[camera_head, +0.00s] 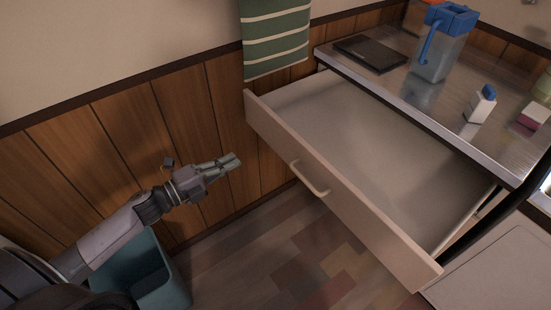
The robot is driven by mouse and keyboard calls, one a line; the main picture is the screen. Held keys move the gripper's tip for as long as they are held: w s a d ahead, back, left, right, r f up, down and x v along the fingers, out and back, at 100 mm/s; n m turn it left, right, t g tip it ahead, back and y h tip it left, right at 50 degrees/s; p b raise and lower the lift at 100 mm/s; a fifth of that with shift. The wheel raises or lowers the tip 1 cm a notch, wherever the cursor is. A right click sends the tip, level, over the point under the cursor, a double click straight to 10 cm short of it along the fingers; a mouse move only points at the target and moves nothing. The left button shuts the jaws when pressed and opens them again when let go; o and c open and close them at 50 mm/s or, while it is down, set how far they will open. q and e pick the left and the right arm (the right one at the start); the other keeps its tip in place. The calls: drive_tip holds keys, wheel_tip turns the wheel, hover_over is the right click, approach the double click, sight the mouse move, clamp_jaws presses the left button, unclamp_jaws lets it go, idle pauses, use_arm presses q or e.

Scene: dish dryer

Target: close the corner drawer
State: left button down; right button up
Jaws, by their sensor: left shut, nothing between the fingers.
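The corner drawer (335,195) is pulled far out from under the metal counter and is empty inside. Its front panel carries a pale bar handle (309,179) near the middle. My left gripper (232,161) is shut and empty, in front of the wood-panelled wall. It is to the left of the drawer front, apart from it, with its fingers pointing right toward the handle. My right gripper does not show.
The metal counter (445,100) holds a dark flat board (370,54), a blue-topped clear jug (442,50) and a small white bottle (481,104). A striped green towel (276,38) hangs on the wall. A teal bin (158,275) stands below my left arm. Floor shows between bin and drawer.

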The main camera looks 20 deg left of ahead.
use_arm(q)
approach(283, 137)
drive_tip(key=x, duration=0.6)
drive_tip(key=shift+w+d, duration=0.15)
drive_tip(key=shift+w, duration=0.05)
drive_tip(key=shift+w+d, duration=0.15)
drive_tip(key=shift+w, duration=0.05)
drive_tip(key=shift+d, duration=0.1)
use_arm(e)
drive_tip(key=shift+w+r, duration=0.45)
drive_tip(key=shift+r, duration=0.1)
use_arm(q)
drive_tip(key=shift+w, duration=0.15)
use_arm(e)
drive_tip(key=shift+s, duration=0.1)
